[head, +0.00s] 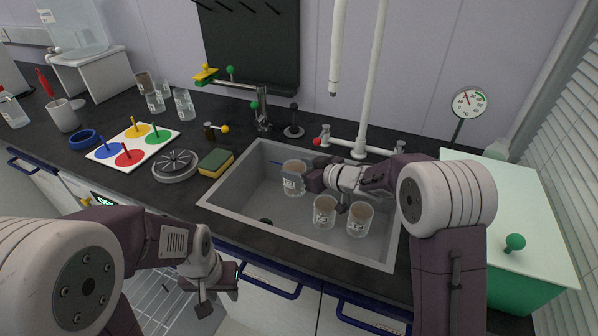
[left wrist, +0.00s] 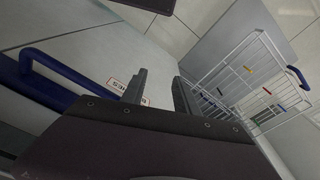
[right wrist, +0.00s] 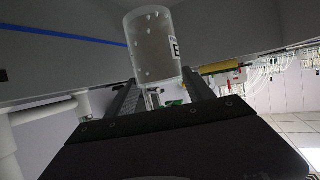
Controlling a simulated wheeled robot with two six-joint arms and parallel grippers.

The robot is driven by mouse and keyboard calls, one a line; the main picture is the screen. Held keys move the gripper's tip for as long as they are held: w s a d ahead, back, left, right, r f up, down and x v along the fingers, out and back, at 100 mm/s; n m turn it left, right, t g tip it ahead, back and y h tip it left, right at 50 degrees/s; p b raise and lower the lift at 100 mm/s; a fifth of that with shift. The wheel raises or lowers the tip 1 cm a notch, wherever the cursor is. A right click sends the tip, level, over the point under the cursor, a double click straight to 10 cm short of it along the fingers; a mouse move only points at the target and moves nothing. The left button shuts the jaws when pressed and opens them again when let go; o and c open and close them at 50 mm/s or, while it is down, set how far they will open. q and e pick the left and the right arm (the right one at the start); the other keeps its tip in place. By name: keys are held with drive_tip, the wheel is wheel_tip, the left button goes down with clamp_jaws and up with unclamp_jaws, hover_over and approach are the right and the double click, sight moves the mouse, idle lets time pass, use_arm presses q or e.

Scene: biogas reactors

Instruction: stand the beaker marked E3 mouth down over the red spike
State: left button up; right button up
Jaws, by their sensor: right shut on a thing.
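A clear beaker (head: 293,180) is held upright over the sink by my right gripper (head: 309,180). In the right wrist view this beaker (right wrist: 150,45) sits between the two fingers; its label shows an "E", the rest is cut off by the curve. The red spike (head: 125,147) stands on the red disc (head: 129,158) of a white board (head: 107,153) at the left of the counter, with nothing over it. My left gripper (head: 218,285) is low in front of the cabinets; in the left wrist view its fingers (left wrist: 158,88) are apart and empty.
Two more labelled beakers (head: 324,211) (head: 360,218) stand in the sink (head: 245,190). A sponge (head: 215,162) and a round grey fixture (head: 175,165) lie between sink and board. Blue, yellow and green spikes surround the red one. Several glasses (head: 184,104) stand behind.

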wheel_tip(320, 180, up, 12)
drive_tip(key=p, duration=1.2)
drive_tip(key=shift+a, duration=0.1)
